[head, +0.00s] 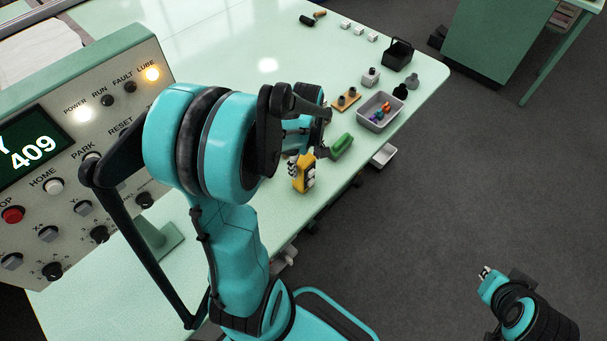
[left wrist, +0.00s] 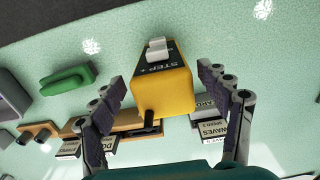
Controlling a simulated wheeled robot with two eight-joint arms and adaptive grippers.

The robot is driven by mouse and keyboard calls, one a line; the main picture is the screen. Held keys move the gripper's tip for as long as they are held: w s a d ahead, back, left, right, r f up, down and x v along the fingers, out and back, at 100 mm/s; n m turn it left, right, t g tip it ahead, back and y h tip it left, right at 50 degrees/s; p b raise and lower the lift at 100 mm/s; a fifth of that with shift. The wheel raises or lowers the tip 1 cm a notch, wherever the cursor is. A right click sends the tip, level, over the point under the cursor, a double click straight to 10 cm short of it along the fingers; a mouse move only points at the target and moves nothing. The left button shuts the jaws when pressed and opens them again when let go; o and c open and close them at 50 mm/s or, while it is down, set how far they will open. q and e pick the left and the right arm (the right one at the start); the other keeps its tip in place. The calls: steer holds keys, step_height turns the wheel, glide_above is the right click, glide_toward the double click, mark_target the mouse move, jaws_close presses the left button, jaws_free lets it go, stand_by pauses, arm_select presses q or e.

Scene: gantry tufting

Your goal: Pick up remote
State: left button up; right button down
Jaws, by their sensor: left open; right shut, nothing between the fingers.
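The remote, a yellow box with a black face, a white rocker switch and "STEP +" lettering, is on the pale green table near its edge (head: 305,174). In the left wrist view the remote (left wrist: 162,92) lies between the two fingers of my left gripper (left wrist: 163,78), with a visible gap on each side. In the head view my left gripper (head: 308,152) is right at the remote, partly hidden by its own arm. My right gripper (head: 486,273) is shut and empty, low at the right over the floor, away from the table.
A green-handled object (head: 341,145) lies close beside the remote. A grey tray of coloured pieces (head: 367,121), a wooden block (head: 346,98) and a black basket (head: 397,58) stand farther along the table. A control panel (head: 60,160) stands at left.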

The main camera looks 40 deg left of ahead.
arm_select(q)
steer(key=f+b, duration=0.1)
steer(key=f, duration=0.3)
steer(key=a+f+b, duration=0.1)
steer(key=f, duration=0.1)
steer(key=shift+b, duration=0.3)
steer(key=shift+s+d+r, duration=0.1)
steer(key=shift+r, duration=0.05)
steer(key=c, duration=1.5)
